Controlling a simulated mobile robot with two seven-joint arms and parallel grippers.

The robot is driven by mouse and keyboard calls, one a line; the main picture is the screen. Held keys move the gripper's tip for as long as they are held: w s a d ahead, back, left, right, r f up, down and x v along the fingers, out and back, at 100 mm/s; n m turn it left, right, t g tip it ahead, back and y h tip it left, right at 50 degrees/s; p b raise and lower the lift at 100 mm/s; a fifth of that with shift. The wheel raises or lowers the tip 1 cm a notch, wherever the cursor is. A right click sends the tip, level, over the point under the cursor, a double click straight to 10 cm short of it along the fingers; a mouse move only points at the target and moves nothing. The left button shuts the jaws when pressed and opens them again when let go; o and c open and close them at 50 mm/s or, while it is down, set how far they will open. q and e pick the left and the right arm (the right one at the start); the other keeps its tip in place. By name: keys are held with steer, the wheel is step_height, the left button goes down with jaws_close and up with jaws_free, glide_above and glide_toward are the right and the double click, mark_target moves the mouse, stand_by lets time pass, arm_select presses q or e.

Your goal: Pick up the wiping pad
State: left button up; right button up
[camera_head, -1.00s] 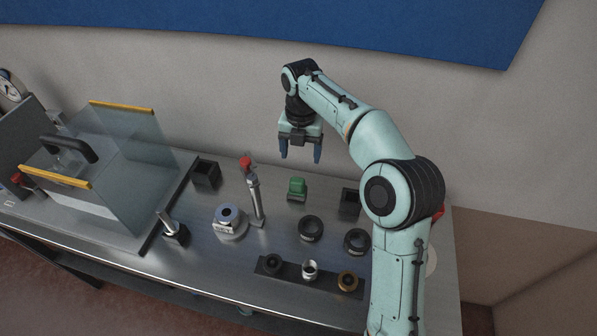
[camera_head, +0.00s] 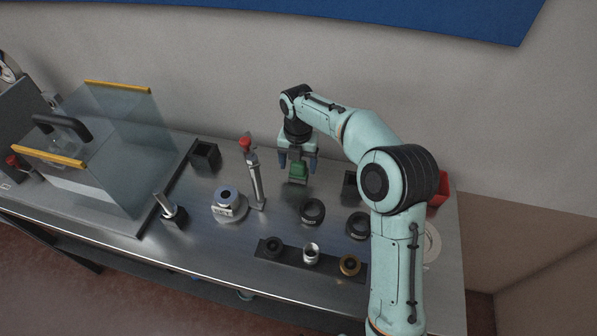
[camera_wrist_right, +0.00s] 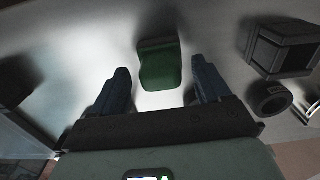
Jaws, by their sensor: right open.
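The wiping pad, seen as a small green block (camera_head: 298,172), sits on the steel table towards the back, right of the red-topped post. It also shows in the right wrist view (camera_wrist_right: 160,66), just beyond the gap between my fingers. My right gripper (camera_head: 297,164) is open and points down at the green block, with one finger to each side of it in the head view. In the right wrist view the gripper's dark blue fingers (camera_wrist_right: 158,85) stand wide apart and do not touch the block. My left gripper is not in view.
A red-topped post (camera_head: 255,185) stands left of the green block. Black open boxes (camera_head: 204,156) (camera_wrist_right: 284,50) stand on either side. Black rings (camera_head: 312,211) and a strip with small fittings (camera_head: 290,255) lie nearer the front. A glass enclosure (camera_head: 120,130) is at left.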

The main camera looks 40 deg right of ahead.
mark_target(298, 163)
steer(key=shift+f, duration=0.8)
steer(key=c, duration=1)
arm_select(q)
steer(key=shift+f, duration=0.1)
arm_select(e)
steer(key=shift+c, duration=0.3)
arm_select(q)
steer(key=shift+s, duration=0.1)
arm_select(e)
steer(key=shift+r, duration=0.1)
steer(key=shift+r, duration=0.25)
step_height(298, 163, up, 6)
steer(key=shift+a+r+p, duration=0.1)
steer(key=shift+p, duration=0.3)
arm_select(q)
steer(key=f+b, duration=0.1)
steer(key=b, duration=0.1)
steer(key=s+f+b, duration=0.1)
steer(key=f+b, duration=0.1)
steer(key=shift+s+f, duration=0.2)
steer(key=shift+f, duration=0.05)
arm_select(e)
steer(key=s+a, duration=1.2)
steer(key=a, duration=0.3)
steer(key=shift+s+a, duration=0.15)
steer(key=shift+s, duration=0.1)
